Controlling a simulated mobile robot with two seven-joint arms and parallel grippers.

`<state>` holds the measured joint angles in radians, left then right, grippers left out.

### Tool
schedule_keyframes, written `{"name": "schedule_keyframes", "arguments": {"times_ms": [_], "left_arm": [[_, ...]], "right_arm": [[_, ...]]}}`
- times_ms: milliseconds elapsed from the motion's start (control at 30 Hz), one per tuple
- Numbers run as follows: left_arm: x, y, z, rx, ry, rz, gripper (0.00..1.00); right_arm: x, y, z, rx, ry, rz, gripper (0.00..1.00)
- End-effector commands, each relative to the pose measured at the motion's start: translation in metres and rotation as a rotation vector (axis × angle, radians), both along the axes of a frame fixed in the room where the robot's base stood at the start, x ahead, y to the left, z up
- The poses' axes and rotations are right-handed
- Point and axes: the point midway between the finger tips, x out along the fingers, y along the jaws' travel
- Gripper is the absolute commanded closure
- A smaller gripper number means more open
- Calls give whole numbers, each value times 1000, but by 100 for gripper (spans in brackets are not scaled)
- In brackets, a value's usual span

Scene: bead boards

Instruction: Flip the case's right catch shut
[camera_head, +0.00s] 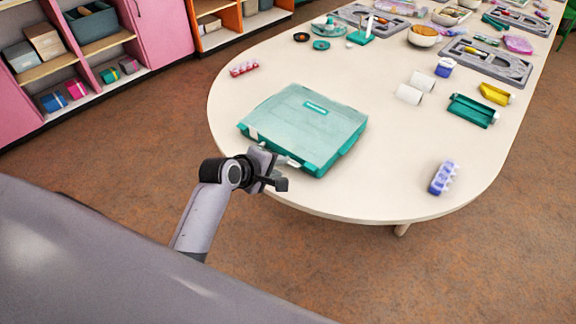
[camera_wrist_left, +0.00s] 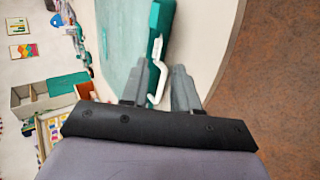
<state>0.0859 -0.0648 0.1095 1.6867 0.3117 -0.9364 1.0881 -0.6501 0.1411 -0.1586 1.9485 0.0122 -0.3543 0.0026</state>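The teal case (camera_head: 303,122) lies closed on the near left part of the table, its pale lid on top. One white catch (camera_head: 252,132) shows at the left of its front edge. The right catch (camera_head: 292,162) is a small white piece beside my left gripper (camera_head: 284,170), partly hidden by it. In the left wrist view this catch (camera_wrist_left: 158,68) sticks out from the case's teal edge (camera_wrist_left: 158,20) as a bent white lever. My left gripper (camera_wrist_left: 160,82) is open, with the lever between its fingers; contact cannot be told. My right gripper is not in view.
A purple bead strip (camera_head: 443,178) lies to the right on the table (camera_head: 385,190), and a red bead strip (camera_head: 244,68) behind the case. White rolls (camera_head: 409,94) and a green tray (camera_head: 472,110) stand farther right. The table's rounded edge is close to my gripper.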

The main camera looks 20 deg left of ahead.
Motion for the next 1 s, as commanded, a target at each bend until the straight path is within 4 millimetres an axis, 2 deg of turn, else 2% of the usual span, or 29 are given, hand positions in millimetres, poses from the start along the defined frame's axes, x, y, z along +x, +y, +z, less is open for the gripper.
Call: {"name": "schedule_keyframes", "arguments": {"times_ms": [300, 500, 1000], "left_arm": [[29, -8, -23, 3, -1, -1, 70], [41, -11, -33, 4, -1, -2, 70], [48, -13, -39, 6, -3, -1, 70]], "right_arm": [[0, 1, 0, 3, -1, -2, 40], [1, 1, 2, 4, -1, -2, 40], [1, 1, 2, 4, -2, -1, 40]]}}
